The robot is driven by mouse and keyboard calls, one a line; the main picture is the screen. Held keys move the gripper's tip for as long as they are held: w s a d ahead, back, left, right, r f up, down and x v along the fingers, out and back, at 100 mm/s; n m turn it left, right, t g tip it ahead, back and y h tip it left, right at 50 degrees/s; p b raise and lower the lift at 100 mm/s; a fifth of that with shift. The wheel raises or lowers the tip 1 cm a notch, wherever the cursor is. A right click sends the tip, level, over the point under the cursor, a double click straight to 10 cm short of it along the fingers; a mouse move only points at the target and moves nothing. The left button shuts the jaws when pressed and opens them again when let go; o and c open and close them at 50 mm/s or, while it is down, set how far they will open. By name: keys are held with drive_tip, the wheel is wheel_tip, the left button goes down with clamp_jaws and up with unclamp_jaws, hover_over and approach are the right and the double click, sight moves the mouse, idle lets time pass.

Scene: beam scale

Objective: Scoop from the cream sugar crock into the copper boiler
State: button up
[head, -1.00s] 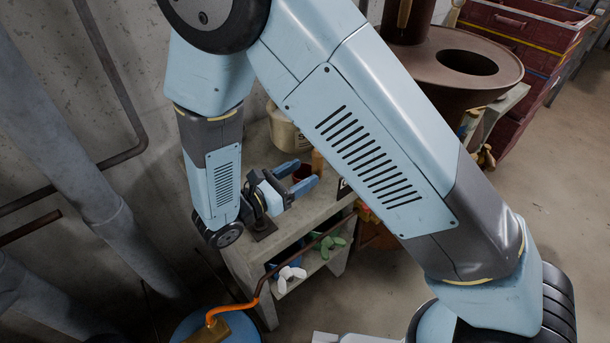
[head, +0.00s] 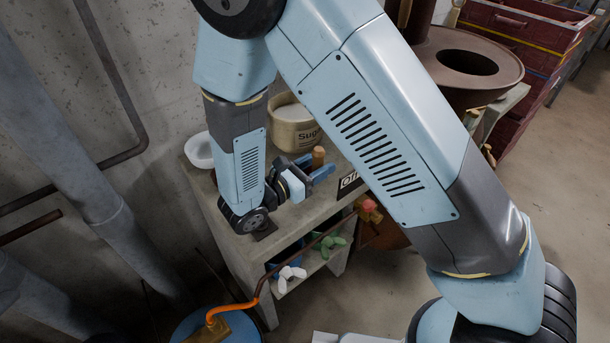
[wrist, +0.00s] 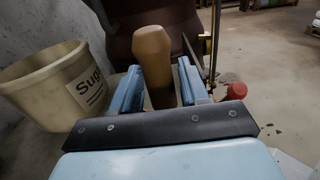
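The cream sugar crock (head: 292,128), labelled "Sugar", stands on the bench with pale contents; it also shows at the left of the wrist view (wrist: 62,85). A brown metal vessel with a wide rim and round opening (head: 445,68), apparently the copper boiler, stands at the right; my arm covers part of it. An upright wooden handle (head: 318,155) stands near the crock; what it belongs to is hidden. My gripper (head: 318,170) is open. In the wrist view the handle (wrist: 153,55) stands between its two blue fingers, with narrow gaps beside it.
A white bowl (head: 199,150) sits at the bench's left end. A small red knob (head: 368,205) is by the bench's right front. Dark red crates (head: 530,45) stand at the back right.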

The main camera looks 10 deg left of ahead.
clamp_jaws()
drive_tip(key=shift+a+r, duration=0.1)
idle(0.3)
